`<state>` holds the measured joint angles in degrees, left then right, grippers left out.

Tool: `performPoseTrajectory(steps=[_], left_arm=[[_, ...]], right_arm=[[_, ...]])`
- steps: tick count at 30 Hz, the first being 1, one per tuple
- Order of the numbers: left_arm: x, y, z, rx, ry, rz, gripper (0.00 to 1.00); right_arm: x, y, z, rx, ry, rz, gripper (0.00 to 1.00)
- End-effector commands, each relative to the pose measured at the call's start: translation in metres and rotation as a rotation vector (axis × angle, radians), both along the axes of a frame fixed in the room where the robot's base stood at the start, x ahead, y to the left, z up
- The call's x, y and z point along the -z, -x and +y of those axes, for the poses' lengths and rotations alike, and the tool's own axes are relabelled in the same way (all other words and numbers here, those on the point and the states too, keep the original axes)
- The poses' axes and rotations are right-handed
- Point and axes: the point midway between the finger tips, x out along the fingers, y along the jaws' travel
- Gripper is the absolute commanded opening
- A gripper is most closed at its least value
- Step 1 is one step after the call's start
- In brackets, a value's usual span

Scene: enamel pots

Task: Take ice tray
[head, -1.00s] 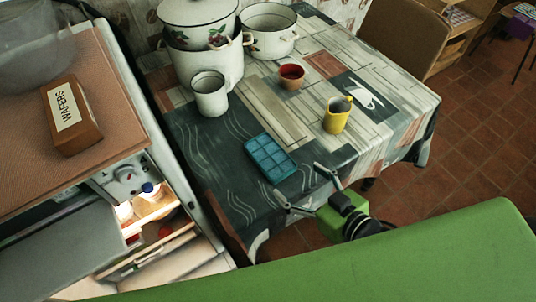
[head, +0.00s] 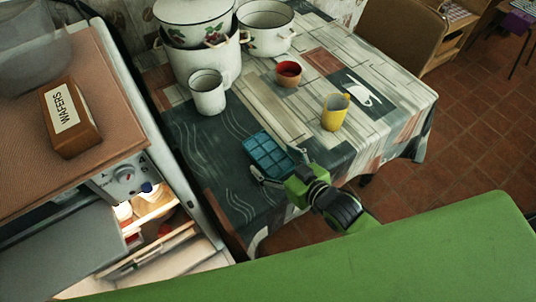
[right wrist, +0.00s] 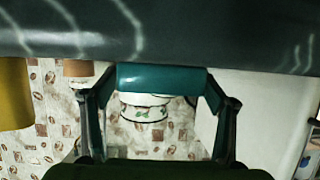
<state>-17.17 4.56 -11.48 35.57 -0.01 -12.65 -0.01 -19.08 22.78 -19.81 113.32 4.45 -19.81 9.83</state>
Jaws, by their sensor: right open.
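The teal ice tray (head: 266,152) lies flat on the patterned tablecloth near the table's front edge, its square compartments facing up. My right gripper (head: 273,163) is open at the tray's near end, one finger on each side of it. In the right wrist view the edge of the ice tray (right wrist: 160,77) shows between the two spread fingers (right wrist: 158,80). I cannot tell whether the fingers touch it. My left gripper is not in view.
A white mug (head: 207,95), a yellow cup (head: 335,112), a red cup (head: 289,73) and enamel pots (head: 204,65) stand farther back on the table (head: 225,185). An open fridge (head: 150,235) with a wafers box (head: 70,115) on top is at left.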

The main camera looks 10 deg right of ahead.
Motion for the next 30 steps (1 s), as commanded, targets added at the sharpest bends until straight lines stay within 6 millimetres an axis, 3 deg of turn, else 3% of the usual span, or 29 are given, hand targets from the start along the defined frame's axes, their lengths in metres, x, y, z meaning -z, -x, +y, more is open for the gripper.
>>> performPoseTrajectory(steps=[7,12,13,30], left_arm=[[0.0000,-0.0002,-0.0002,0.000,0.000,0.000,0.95],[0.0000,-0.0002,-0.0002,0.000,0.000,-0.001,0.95],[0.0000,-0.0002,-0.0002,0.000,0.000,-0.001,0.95],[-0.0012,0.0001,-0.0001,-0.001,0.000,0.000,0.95]], right_arm=[[0.0007,-0.0009,0.0008,0.000,0.000,0.000,0.78],[0.0007,-0.0008,0.0007,0.000,0.000,0.000,0.34],[0.0007,-0.0007,0.0006,0.000,0.000,0.000,0.31],[-0.0091,-0.0016,0.0008,-0.001,-0.001,-0.004,0.31]])
